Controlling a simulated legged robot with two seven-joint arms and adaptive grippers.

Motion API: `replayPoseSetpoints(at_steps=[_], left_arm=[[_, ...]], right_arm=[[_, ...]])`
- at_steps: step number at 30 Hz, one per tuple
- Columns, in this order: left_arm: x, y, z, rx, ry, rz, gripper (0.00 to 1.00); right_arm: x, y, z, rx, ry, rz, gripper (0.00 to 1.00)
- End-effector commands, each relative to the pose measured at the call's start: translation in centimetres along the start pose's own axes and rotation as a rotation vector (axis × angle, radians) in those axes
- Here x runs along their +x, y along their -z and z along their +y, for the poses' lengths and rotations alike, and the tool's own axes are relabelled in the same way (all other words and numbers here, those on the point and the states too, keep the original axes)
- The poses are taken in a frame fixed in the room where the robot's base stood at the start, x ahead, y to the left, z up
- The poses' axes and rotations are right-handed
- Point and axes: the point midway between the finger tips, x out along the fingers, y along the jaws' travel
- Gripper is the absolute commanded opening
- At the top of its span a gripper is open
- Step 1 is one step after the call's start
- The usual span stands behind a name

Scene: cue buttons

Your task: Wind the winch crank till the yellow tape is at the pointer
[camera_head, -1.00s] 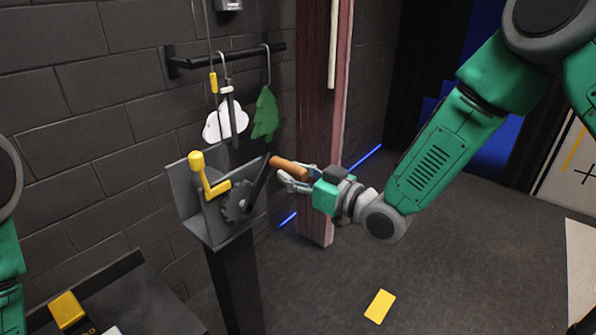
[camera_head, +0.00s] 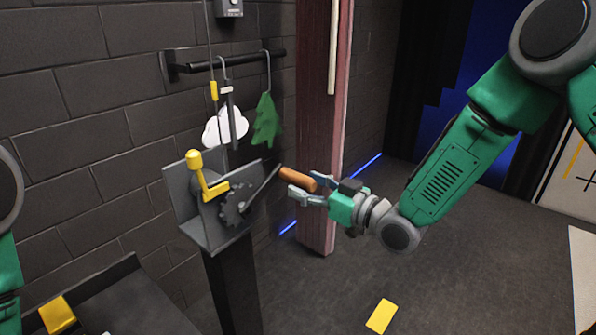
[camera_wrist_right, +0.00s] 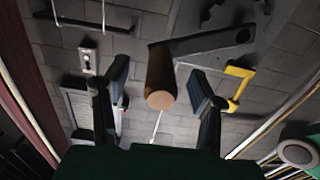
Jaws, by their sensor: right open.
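The winch (camera_head: 235,206) has a dark toothed wheel, a yellow lever (camera_head: 205,178) and a grey crank arm (camera_head: 263,187) slanting up right to an orange-brown handle (camera_head: 298,179). My right gripper (camera_head: 308,186) is open, with its fingers on either side of the handle. The right wrist view shows the handle (camera_wrist_right: 160,78) between the two separated fingers (camera_wrist_right: 160,95). The yellow tape (camera_head: 214,91) is on the thin cable above the winch. A dark upright piece with a pale top (camera_head: 227,92) hangs beside it; I cannot tell whether it is the pointer. My left gripper is out of view.
A black wall rail (camera_head: 235,62) holds hooks with a white cloud (camera_head: 226,127) and a green tree (camera_head: 266,120). A reddish post (camera_head: 318,110) stands behind my right gripper. A yellow card (camera_head: 381,316) lies on the floor. A dark table (camera_head: 135,290) is at lower left.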

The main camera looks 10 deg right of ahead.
Motion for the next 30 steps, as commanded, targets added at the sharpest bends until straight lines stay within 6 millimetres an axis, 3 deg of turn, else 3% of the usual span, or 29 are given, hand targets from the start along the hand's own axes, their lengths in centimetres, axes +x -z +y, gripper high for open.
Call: replayPoseSetpoints(at_steps=[21,30], left_arm=[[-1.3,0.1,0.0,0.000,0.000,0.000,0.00],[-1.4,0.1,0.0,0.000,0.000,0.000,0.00]], right_arm=[[-7.2,0.1,0.0,0.001,-0.001,-0.001,0.52],[-8.4,0.0,-0.1,0.001,0.000,0.001,0.52]])
